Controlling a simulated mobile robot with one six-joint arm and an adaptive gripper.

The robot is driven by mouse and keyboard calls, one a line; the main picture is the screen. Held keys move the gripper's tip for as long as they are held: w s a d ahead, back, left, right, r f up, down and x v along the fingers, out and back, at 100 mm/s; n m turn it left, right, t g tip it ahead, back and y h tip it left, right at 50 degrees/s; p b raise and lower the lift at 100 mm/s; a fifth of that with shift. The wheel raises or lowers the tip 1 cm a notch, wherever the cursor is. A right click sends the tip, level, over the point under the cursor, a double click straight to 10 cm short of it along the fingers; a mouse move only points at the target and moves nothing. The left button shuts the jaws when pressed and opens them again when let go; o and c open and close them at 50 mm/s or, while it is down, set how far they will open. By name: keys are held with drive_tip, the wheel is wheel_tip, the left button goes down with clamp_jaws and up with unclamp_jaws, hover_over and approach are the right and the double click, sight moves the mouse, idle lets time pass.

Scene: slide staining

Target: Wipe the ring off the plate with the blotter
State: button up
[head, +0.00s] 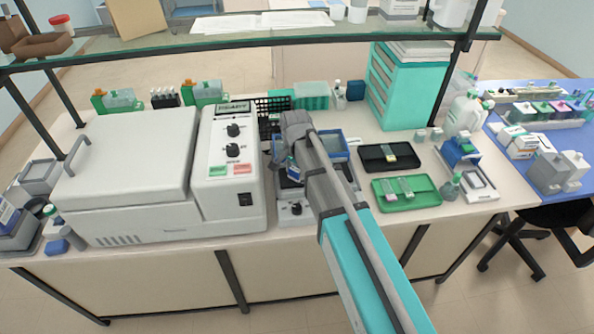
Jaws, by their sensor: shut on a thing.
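The plate (282,200) is a small grey-white bench unit with a dark top and a front knob, just right of the large white machine. My arm reaches over it from the front right and hides much of its top. My gripper (291,169) points down low over the plate, partly hidden by my own wrist. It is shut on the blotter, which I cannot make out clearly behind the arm. Whether the blotter touches the plate cannot be told. The ring on the plate is not visible from here.
A blue-rimmed tray (335,146) stands close behind my arm. To the right lie a black slide tray (405,162) and a green slide tray (425,190). The white machine (130,175) bounds the left side. A glass shelf (250,38) spans above the bench.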

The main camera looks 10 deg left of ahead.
drive_tip(key=shift+a, duration=0.1)
drive_tip(key=shift+w+d, duration=0.1)
drive_tip(key=shift+d, duration=0.1)
drive_tip(key=shift+w+d+f, duration=0.1)
drive_tip(key=shift+w+d, duration=0.1)
drive_tip(key=shift+d, duration=0.65)
drive_tip(key=shift+w+d, duration=0.15)
drive_tip(key=shift+d, duration=0.7)
drive_tip(key=shift+d, duration=0.1)
drive_tip(key=shift+w+d, duration=0.3)
drive_tip(key=shift+d, duration=0.55)
drive_tip(key=shift+w+d, duration=0.25)
drive_tip(key=shift+d, duration=0.55)
drive_tip(key=shift+r, duration=0.2)
wheel_tip(320, 180, up, 6)
drive_tip(key=p, duration=0.6)
